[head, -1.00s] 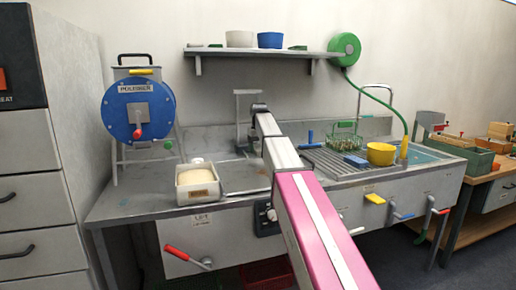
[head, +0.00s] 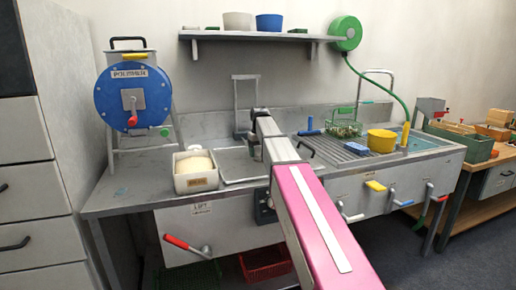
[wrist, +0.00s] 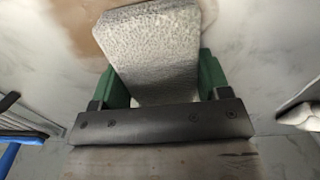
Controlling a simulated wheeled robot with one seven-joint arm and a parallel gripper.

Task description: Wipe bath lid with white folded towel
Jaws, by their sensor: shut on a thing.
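In the wrist view, my gripper (wrist: 161,76) is shut on the white folded towel (wrist: 152,35). The towel is a thick, pale grey, speckled pad between the two green fingers, and it sticks out past them. Below it is a pale, smeared surface (wrist: 258,50) with a brown stain at the upper left, which looks like the bath lid. I cannot tell whether the towel touches it. In the head view, my arm hides the fingers and the towel. A flat grey metal panel (head: 232,168) lies in the bench top left of my arm.
A white box (head: 196,183) with a cream rounded thing in it stands left of the panel. A blue polisher (head: 118,97) stands behind it. A yellow bowl (head: 381,141), a green wire basket (head: 344,129) and a blue block (head: 357,149) are on the right. A shelf (head: 245,36) hangs above.

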